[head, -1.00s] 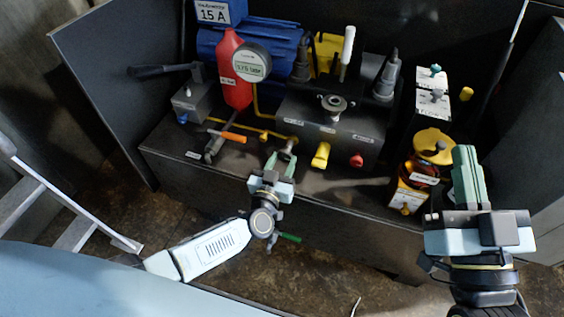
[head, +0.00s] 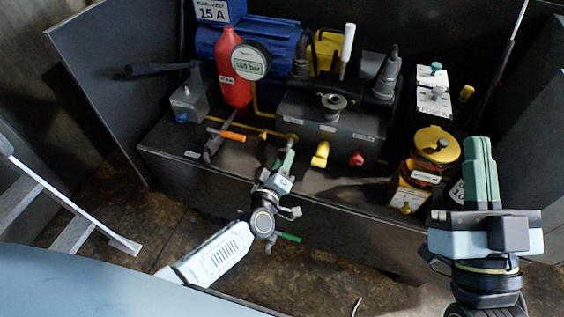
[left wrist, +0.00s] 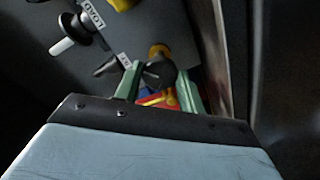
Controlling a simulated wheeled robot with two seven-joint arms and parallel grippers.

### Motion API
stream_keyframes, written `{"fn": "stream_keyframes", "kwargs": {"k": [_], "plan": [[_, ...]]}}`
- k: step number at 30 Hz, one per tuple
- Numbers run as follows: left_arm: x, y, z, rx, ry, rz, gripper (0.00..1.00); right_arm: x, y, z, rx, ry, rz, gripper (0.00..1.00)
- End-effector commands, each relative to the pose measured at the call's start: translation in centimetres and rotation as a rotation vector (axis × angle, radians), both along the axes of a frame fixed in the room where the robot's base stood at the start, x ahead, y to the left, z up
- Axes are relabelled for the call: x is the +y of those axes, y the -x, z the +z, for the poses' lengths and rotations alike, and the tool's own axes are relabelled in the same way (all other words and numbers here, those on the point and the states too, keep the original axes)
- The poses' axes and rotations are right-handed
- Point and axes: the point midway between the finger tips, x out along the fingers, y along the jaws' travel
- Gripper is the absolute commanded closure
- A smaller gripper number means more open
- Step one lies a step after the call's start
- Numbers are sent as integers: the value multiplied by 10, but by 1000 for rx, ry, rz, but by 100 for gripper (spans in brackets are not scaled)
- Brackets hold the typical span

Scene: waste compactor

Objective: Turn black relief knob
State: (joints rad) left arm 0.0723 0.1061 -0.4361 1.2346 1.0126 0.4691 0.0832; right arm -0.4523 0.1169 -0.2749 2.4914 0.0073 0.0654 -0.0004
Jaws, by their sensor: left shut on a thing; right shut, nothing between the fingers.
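My left gripper (head: 282,156) reaches up to the front face of the dark valve block (head: 330,122), near its left end. In the left wrist view a round black knob (left wrist: 158,75) sits between the green fingers of the left gripper (left wrist: 160,84), which are shut on it. A brass-coloured collar shows behind the knob. In the head view the fingers and wrist mostly hide the knob. My right gripper (head: 480,150) is shut and empty at the right, with green fingers pointing up, apart from the machine.
A yellow knob (head: 320,154) and a red knob (head: 356,159) are to the right on the block. A round gauge (head: 251,60) stands beside a red bottle (head: 231,85). An orange-handled lever (head: 228,135) lies left of the gripper. A yellow-topped unit (head: 434,146) stands near my right gripper.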

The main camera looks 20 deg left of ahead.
Motion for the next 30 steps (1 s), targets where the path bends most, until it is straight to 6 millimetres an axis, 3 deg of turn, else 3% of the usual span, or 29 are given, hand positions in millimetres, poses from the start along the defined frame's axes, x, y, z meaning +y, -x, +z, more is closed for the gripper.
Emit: {"fn": "stream_keyframes", "kwargs": {"k": [9,25,26,30], "plan": [[0,1,-1,6,120,0,83,-1,3,2,-36,-11,0,100],[0,1,-1,8,142,0,83,-1,2,6,-54,-15,0,100],[0,1,-1,8,142,0,59,-1,2,6,-54,-15,0,100],[0,1,-1,8,141,0,41,-1,2,6,-54,-15,-1,100]]}}
